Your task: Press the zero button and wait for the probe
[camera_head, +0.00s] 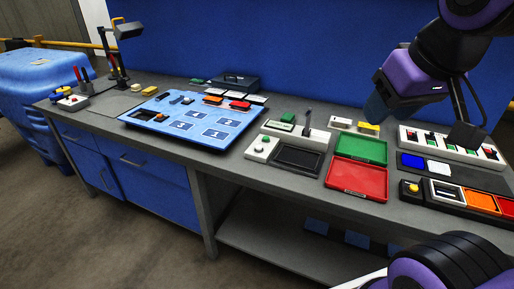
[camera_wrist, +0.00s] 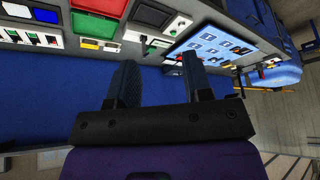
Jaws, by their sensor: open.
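Two round push buttons show in the head view, and I cannot tell which is the zero button. A pale knob (camera_head: 259,150) sits on a white box beside a dark tray. No probe can be made out for certain; a dark upright lever (camera_head: 307,121) stands on a white base behind the tray. My gripper (camera_head: 376,108) hangs above the bench's back, apart from the buttons. In the wrist view my gripper (camera_wrist: 161,58) is open with nothing between its fingers.
A green-and-red open case (camera_head: 358,182) lies between the two button units. A white switch panel (camera_head: 450,148) stands behind the right unit. A blue numbered board (camera_head: 190,122) fills the bench's middle, with a dark box (camera_head: 239,82) behind it. A lamp (camera_head: 126,32) stands far left.

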